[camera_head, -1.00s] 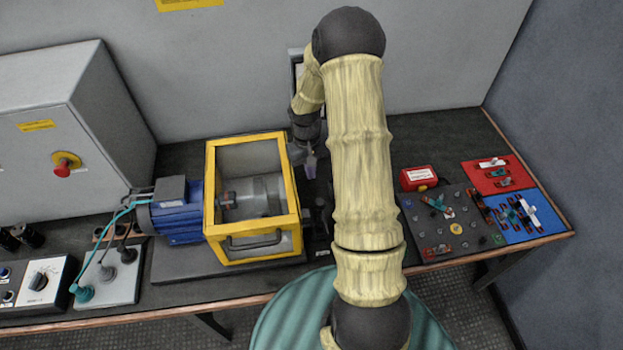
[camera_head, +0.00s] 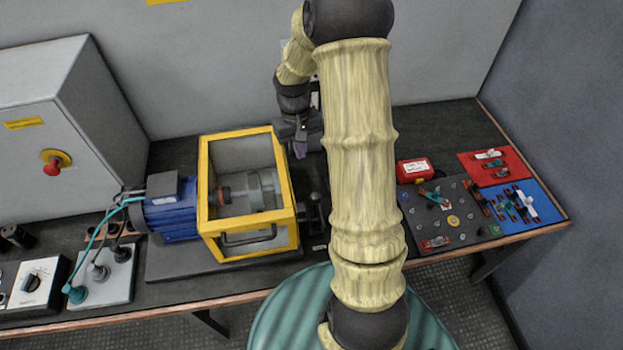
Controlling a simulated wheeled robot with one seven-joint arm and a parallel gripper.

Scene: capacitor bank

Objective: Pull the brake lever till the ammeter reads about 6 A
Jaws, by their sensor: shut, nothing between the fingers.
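My gripper (camera_head: 300,149) is shut and empty. It is just right of the top back corner of the yellow-framed guard box (camera_head: 248,194), above the bench. A dark upright part with a small knob (camera_head: 314,197) stands right of the box, below and in front of my gripper. It may be the brake lever, but it is small and partly hidden by my arm, and I see no contact with it. A sliver of a framed panel (camera_head: 316,92) shows behind my arm. It may be the ammeter; no reading can be seen.
A blue motor (camera_head: 170,208) sits left of the box. A grey cabinet (camera_head: 60,120) with a red stop button stands farther left. Right of my arm are a red box (camera_head: 413,171), a dark board (camera_head: 452,222) with small parts, and red and blue mats.

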